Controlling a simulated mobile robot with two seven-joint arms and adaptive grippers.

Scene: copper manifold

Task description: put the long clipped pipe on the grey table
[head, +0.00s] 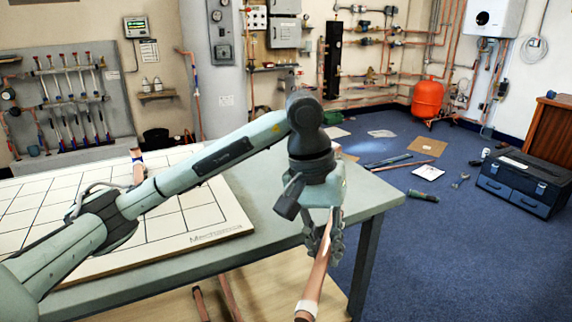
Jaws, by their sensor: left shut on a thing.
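My left gripper (325,250) is shut on a copper pipe (318,275) near the front right corner of the grey table (265,195). The pipe slants down out of the bottom of the head view and carries a pale clip (307,308) low on its visible part. Its lower end is out of view. In the picture, the held part lies across the table's front edge; I cannot tell whether it touches. My right gripper is not in view.
A white gridded board (185,220) covers much of the left tabletop, with a short copper piece (137,168) at its back. More pipes (229,296) are below the tabletop. Bare tabletop shows between board and right edge. A dark toolbox (522,180) stands on the blue floor.

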